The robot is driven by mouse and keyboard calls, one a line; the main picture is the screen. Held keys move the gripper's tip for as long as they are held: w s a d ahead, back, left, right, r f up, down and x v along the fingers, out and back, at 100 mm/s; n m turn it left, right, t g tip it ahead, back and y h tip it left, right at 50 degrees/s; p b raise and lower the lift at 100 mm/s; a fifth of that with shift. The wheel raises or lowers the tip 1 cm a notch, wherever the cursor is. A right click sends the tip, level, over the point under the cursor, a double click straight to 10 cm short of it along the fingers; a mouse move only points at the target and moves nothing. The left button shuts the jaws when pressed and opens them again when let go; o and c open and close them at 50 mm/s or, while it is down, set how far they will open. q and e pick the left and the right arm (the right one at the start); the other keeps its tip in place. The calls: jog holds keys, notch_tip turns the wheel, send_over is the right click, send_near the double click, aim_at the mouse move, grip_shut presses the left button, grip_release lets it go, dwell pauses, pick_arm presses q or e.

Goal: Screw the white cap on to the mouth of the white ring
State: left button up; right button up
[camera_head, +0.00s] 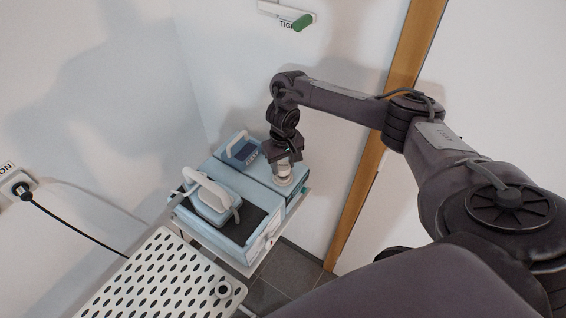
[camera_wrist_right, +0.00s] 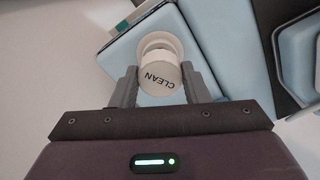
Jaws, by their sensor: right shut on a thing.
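My right gripper (camera_head: 283,163) points down over the blue device at the back of the cart. It is shut on the white cap (camera_head: 283,170), which is marked CLEAN in the right wrist view (camera_wrist_right: 160,78), with one finger on each side. The white ring (camera_head: 283,182) is on the blue top just below the cap. In the right wrist view the ring (camera_wrist_right: 160,39) shows as a pale rim beyond the cap, slightly off from it. I cannot tell whether cap and ring touch. My left gripper is not in view.
Beside the ring is a blue unit with a white handle (camera_head: 237,139). A pale blue case with a handle (camera_head: 213,200) sits in front left. Walls stand close behind.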

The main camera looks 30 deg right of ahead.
aim_at(283, 166)
jog(key=shift+f+b, duration=0.6)
jog(key=shift+f, duration=0.6)
jog(key=o, duration=1.2)
jog(key=shift+r, duration=0.1)
jog(key=shift+r, duration=0.1)
jog(key=shift+r, duration=0.35)
notch_tip(283, 166, up, 6)
jog(key=shift+w+f+p, duration=0.1)
jog(key=shift+p, duration=0.25)
jog(key=shift+r, duration=0.6)
jog(key=shift+f, duration=0.1)
